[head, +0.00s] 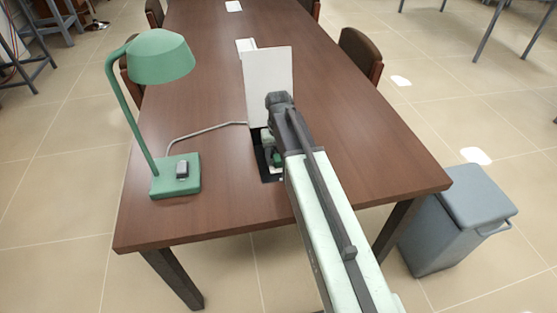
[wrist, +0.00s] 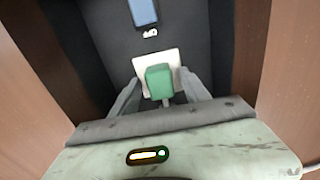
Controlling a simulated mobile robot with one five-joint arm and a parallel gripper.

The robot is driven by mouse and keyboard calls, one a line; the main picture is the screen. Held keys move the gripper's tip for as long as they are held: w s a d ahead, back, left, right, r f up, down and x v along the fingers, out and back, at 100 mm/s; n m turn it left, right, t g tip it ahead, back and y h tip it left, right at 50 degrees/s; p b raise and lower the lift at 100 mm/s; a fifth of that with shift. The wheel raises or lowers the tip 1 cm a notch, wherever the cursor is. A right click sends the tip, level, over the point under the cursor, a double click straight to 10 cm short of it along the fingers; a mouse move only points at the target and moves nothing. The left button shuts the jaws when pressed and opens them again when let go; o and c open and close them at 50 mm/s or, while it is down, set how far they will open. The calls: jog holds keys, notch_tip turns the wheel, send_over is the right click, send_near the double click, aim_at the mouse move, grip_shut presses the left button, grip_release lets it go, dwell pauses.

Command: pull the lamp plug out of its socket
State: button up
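The green lamp plug (wrist: 160,82) sits in a whitish socket plate (wrist: 142,66) inside a dark recess in the table. My gripper (wrist: 159,88) is open, with one grey finger on each side of the plug. Small gaps show between the fingers and the plug. In the head view my gripper (head: 275,158) reaches down into the recess, and my arm hides much of it. The green desk lamp (head: 160,58) stands upright on the left of the table, and its cord (head: 205,130) runs to the recess.
A pale lid (head: 268,75) stands raised behind the recess in the brown table (head: 235,205). Dark recess walls (wrist: 215,35) surround my fingers closely. A blue object (wrist: 143,12) is on the far side inside. A grey bin (head: 450,220) stands right of the table.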

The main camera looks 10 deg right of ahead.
grip_shut()
dwell(1.3)
